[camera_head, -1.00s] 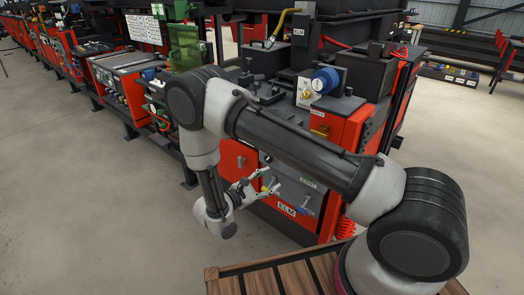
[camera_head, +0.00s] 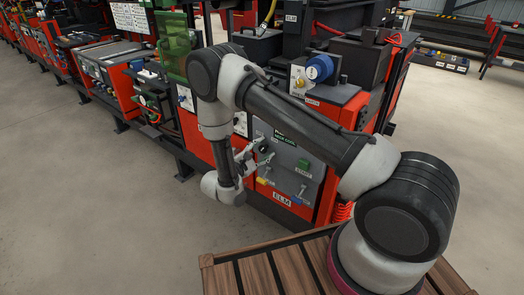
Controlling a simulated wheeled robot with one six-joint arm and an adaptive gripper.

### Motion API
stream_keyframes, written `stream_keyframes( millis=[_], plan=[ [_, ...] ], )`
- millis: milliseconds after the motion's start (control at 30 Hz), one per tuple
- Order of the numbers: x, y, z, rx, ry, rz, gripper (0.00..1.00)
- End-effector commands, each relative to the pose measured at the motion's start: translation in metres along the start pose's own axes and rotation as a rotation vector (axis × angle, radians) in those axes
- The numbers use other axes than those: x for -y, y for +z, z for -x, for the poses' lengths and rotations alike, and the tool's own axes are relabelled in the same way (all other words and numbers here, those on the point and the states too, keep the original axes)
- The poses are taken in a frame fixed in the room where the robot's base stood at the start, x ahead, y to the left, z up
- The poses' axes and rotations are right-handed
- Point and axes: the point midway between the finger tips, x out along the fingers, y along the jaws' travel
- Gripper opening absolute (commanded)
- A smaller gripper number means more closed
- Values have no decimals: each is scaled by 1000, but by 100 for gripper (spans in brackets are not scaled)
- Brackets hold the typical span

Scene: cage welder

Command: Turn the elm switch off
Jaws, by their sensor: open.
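The red machine with the ELM label (camera_head: 283,199) stands in front of me. Which of these is the elm switch I cannot tell for sure. My gripper (camera_head: 258,158) is open and empty at the panel's left side, close to the black knob. Whether it touches anything I cannot tell.
A blue round cap (camera_head: 319,68) and a yellow knob sit on top of the machine. A green guard (camera_head: 180,45) and more red benches stand to the left. A slatted wooden top (camera_head: 270,268) lies below my arm. The floor at the left is clear.

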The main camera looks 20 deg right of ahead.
Motion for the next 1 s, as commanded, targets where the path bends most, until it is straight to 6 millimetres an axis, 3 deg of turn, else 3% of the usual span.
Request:
stream_keyframes(
  millis=[267,500,1000],
  plan=[
    [0,0,-2,-1,0,0,51],
    [0,0,-2,-1,0,1,7],
    [0,0,-2,-1,0,112,6]
  ],
)
